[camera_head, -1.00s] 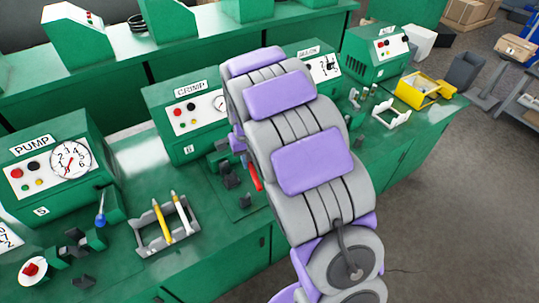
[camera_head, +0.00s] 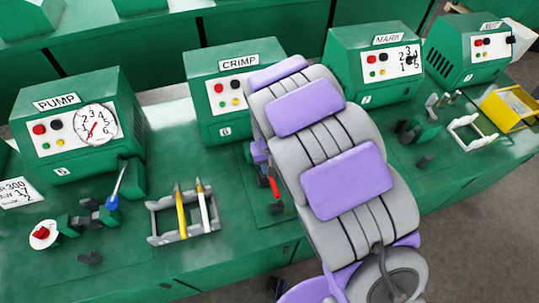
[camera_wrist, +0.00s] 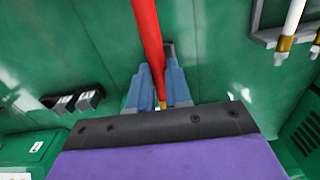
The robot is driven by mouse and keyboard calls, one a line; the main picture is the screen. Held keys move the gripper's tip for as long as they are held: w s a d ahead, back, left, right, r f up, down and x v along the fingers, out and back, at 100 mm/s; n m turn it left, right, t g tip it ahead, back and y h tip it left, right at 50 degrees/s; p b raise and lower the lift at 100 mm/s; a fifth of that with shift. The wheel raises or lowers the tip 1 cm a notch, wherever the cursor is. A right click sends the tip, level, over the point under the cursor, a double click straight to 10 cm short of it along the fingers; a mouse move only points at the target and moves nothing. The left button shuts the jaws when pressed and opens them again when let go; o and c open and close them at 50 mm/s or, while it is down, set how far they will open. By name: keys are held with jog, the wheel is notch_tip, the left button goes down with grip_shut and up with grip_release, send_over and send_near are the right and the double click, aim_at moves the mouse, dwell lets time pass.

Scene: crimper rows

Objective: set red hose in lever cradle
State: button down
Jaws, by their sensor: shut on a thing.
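The red hose (camera_head: 273,187) shows as a short piece beside my forearm, in front of the CRIMP machine (camera_head: 225,92). In the wrist view the red hose (camera_wrist: 148,35) runs down between the two blue-grey fingers of my gripper (camera_wrist: 161,92), which is shut on it near its brass end. In the head view my arm hides most of the gripper. A blue-knobbed lever (camera_head: 115,190) stands by the PUMP machine (camera_head: 75,125), beside dark blocks. I cannot tell which blocks form the lever cradle.
A grey rack (camera_head: 187,236) holds a yellow and a white hose left of my arm; part of it shows in the wrist view (camera_wrist: 268,38). A red button (camera_head: 43,233) sits at the front left. A white holder (camera_head: 468,135) and yellow bin (camera_head: 510,108) stand at right.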

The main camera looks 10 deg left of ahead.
jog(key=shift+w+a+f, duration=0.1)
jog(key=shift+a+f, duration=0.05)
jog(key=shift+f, duration=0.45)
jog(key=shift+w+a+f, duration=0.1)
jog(key=shift+a+f, duration=0.05)
jog(key=shift+f, duration=0.45)
jog(key=shift+d+f+b, duration=0.2)
jog(key=shift+f+b, duration=1)
jog(key=shift+f, duration=2.6)
jog(key=shift+d, duration=0.55)
jog(key=c, duration=1.4)
grip_release()
jog(key=shift+c, duration=0.2)
jog(key=o, duration=0.5)
jog(key=shift+a+f, duration=0.1)
jog(key=shift+a, duration=0.2)
jog(key=shift+c, duration=0.2)
